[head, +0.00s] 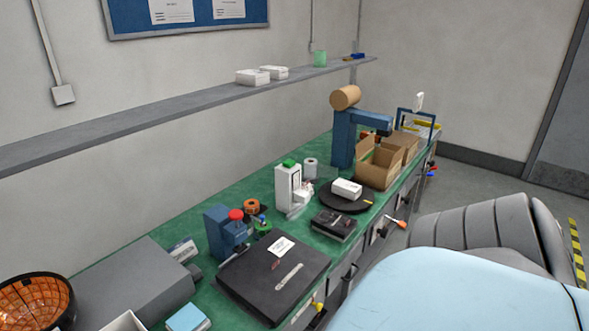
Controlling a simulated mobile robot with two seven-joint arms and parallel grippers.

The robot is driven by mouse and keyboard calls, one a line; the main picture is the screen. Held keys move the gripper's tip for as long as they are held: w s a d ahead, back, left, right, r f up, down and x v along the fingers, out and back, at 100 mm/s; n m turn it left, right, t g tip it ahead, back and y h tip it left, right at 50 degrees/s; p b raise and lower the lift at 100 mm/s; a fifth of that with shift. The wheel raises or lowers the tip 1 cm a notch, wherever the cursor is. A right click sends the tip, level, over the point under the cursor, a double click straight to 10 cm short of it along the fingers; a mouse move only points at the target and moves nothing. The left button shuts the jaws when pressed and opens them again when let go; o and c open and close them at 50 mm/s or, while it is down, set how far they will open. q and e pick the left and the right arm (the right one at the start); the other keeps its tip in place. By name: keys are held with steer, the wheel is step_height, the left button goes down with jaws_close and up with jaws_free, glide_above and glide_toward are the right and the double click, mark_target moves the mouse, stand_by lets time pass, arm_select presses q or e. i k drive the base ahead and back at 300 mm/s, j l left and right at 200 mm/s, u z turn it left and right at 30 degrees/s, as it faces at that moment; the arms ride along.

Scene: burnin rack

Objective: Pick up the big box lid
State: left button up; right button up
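No piece is clearly identifiable as the big box lid. A large flat black case-like piece (262,289) with a white label lies on the green bench (240,196) near the front; I cannot tell whether it is the lid. Open cardboard boxes (375,174) stand farther along the bench, with their flaps up. Neither of my grippers is in view.
A blue press with a red knob (222,232) stands behind the black piece. A grey housing (130,285) and an orange-lined round bowl (35,303) are at left. A white device (288,187) and black turntable (335,198) stand mid-bench. Grey and pale-blue padded shapes (470,290) fill the lower right.

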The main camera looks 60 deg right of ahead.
mark_target(271, 278)
steer(key=z, duration=1.7)
